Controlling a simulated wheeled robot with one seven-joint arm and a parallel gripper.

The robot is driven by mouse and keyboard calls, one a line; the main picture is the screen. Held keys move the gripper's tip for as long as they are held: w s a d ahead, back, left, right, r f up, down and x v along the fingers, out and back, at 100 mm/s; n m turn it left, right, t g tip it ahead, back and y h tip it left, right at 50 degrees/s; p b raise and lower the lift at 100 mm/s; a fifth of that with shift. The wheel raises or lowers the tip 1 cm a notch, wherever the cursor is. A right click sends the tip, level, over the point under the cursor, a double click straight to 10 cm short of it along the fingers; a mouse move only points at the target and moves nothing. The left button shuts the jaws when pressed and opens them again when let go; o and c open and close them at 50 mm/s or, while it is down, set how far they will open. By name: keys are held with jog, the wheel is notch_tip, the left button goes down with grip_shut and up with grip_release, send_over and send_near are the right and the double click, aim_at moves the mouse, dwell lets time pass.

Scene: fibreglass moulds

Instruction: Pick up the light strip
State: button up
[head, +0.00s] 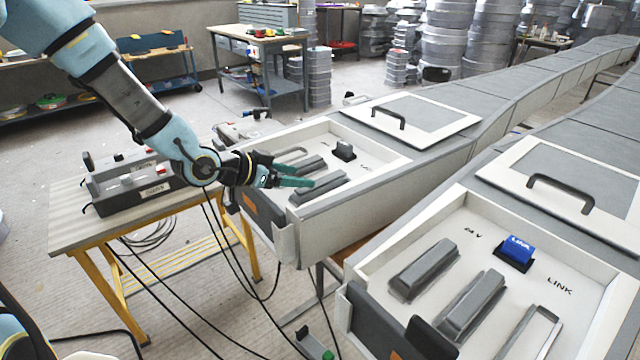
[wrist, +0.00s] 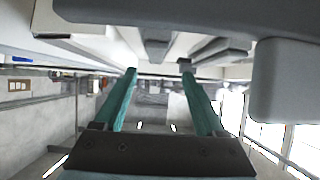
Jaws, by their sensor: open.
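I cannot tell for certain which item is the light strip. Several long grey bars lie in the open white tray at the end of the nearer conveyor, among them a front grey bar (head: 318,189) and a grey bar behind it (head: 300,167). My gripper (head: 302,176) is at the left side of this tray, over or beside these bars, with teal fingers pointing right. In the wrist view my gripper (wrist: 158,68) has its fingers apart with nothing held between them. Grey bar ends (wrist: 226,50) show beyond the fingertips at the top. Contact cannot be judged.
The tray's white rim (head: 350,205) stands around the bars. A second white tray (head: 385,245) at the lower right holds grey bars and a blue block (head: 519,246). A wooden table (head: 75,215) bears grey boxes at left. Cables hang below my arm.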

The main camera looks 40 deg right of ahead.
aim_at(320, 181)
jog(key=shift+s+p+x, duration=0.2)
jog(key=shift+p+x, duration=0.55)
jog(key=shift+x, duration=0.9)
jog(key=shift+s+p+x, duration=0.15)
jog(key=shift+p+x, duration=0.55)
jog(key=shift+x, duration=1)
jog(key=shift+a+f, duration=0.1)
grip_shut()
